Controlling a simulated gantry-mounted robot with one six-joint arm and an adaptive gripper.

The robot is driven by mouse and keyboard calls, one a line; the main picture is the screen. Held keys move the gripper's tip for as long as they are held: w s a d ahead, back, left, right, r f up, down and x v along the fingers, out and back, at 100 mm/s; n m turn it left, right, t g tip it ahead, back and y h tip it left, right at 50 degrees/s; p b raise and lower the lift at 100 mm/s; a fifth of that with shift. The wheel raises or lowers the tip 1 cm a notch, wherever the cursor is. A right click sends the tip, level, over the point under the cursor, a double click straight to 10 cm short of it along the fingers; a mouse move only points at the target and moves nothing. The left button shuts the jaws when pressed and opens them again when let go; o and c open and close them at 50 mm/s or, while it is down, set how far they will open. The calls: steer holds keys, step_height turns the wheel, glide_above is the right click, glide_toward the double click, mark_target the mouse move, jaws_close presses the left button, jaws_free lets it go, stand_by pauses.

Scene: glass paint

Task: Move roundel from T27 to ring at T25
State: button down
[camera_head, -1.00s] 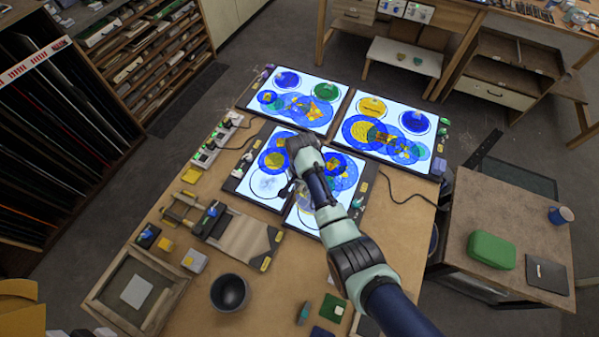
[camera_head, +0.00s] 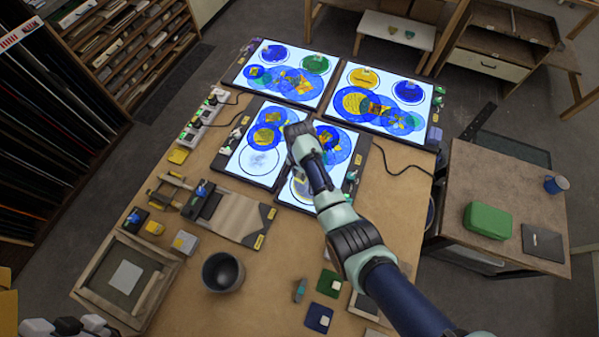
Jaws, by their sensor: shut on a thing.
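Four lit white panels bear blue, yellow and green glass roundels, some overlapping. My gripper (camera_head: 291,162) is over the gap between the two near panels, pointing down and shut on a roundel. My wrist hides most of the fingers and the held piece. On the near left panel (camera_head: 236,165), a pale, outlined ring (camera_head: 259,162) sits below a blue roundel with a yellow centre (camera_head: 267,139). The labels T25 and T27 cannot be read.
The far left panel (camera_head: 236,81) and far right panel (camera_head: 340,99) lie behind. A side table with a green case (camera_head: 489,220) stands right.

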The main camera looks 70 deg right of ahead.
steer(key=shift+r, duration=0.15)
steer(key=shift+f, duration=0.65)
stand_by(1.7)
steer(key=c, duration=0.9)
jaws_free()
steer(key=shift+c, duration=0.2)
step_height(320, 180, up, 12)
